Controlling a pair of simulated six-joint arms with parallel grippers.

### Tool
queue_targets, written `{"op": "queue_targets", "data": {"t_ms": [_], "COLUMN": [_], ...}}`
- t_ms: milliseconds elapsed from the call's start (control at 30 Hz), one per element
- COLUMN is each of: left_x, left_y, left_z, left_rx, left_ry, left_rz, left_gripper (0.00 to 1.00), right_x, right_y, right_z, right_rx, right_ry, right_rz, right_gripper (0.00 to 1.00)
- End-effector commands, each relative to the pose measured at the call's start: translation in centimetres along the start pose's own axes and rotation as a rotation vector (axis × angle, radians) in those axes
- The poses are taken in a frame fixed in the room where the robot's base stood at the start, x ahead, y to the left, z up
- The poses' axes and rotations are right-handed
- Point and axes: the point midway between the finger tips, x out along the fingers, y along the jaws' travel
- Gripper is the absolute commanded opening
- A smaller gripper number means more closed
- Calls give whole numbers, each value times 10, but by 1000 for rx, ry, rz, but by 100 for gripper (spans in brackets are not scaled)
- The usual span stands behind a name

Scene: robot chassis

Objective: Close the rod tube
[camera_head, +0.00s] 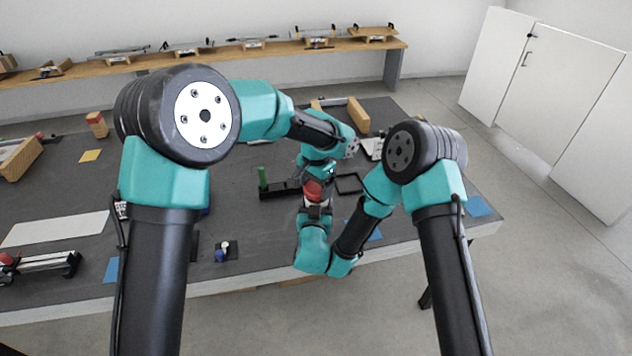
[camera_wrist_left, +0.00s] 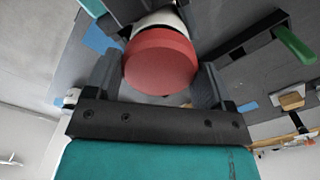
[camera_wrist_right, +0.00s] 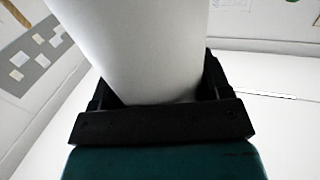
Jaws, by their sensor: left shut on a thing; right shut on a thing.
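The red cap (camera_head: 313,191) is near the table's right half, directly above the white tube (camera_head: 317,209). My left gripper (camera_head: 316,181) comes from above and is shut on the red cap; the left wrist view shows the cap (camera_wrist_left: 160,62) between its fingers. White tube shows just beyond the cap there. My right gripper (camera_head: 315,216) comes from below and is shut on the white tube, which fills the middle of the right wrist view (camera_wrist_right: 145,50). Cap and tube look lined up and close together. I cannot tell whether the cap is seated; the joint is hidden.
A black fixture with a green handle (camera_head: 262,179) stands just left of the grippers. A black square frame (camera_head: 348,184) lies to their right. A small blue-and-white item (camera_head: 222,252) is near the front edge. A white board (camera_head: 55,229) lies at left.

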Motion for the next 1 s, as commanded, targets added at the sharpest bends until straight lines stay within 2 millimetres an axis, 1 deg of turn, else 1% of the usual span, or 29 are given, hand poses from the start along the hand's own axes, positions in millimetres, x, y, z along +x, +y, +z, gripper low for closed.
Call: {"op": "queue_targets", "data": {"t_ms": [100, 700, 1000], "left_x": [3, 3, 7], "left_y": [0, 0, 0], "left_z": [0, 0, 0], "left_rx": [0, 0, 0], "left_ry": [1, 1, 0], "left_rz": [0, 0, 0], "left_gripper": [54, 54, 54], "right_x": [0, 0, 0], "right_y": [0, 0, 0], "right_z": [0, 0, 0], "right_rx": [0, 0, 0], "right_ry": [0, 0, 0], "right_rz": [0, 0, 0], "right_gripper": [28, 28, 28]}}
